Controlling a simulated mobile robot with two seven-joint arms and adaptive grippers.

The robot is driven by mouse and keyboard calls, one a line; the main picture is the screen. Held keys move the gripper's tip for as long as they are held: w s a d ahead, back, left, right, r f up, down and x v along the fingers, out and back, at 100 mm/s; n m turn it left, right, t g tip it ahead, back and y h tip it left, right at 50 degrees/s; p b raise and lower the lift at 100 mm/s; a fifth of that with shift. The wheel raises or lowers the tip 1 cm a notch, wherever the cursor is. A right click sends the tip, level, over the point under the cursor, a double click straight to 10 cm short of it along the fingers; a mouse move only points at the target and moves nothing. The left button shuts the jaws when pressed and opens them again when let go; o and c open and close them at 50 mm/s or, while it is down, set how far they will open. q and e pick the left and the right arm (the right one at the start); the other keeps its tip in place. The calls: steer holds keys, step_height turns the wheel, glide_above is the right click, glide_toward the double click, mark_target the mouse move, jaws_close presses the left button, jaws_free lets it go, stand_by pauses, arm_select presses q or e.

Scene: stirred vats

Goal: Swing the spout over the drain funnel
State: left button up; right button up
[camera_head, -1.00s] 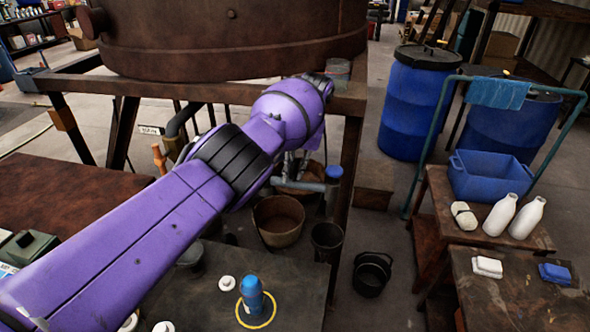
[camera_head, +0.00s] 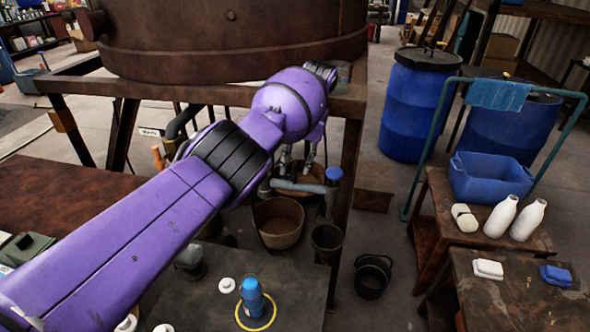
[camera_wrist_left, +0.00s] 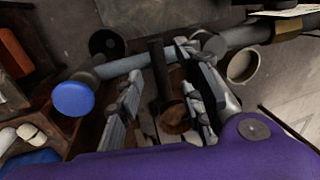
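The spout (camera_head: 300,187) is a grey horizontal pipe with a blue cap (camera_head: 334,173) at its right end, below the big rusty vat. In the left wrist view the spout (camera_wrist_left: 122,66) crosses the upper middle, its blue cap at the left. My left gripper (camera_head: 297,170) points down just above the pipe. In the wrist view its fingers (camera_wrist_left: 160,72) are apart, with a dark upright rod (camera_wrist_left: 158,70) between them; contact cannot be told.
A tan bucket (camera_head: 278,222) and dark buckets (camera_head: 327,238) stand on the floor nearby. A vat frame leg (camera_head: 346,180) rises right of the spout. A dark table (camera_head: 200,300) with a blue bottle (camera_head: 252,297) is in front. Blue drums (camera_head: 418,105) stand at right.

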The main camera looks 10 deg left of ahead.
mark_target(303, 184)
arm_select(q)
step_height(303, 184, up, 9)
steer(key=d, duration=0.1)
steer(key=shift+d+f, duration=0.15)
steer(key=shift+d, duration=0.2)
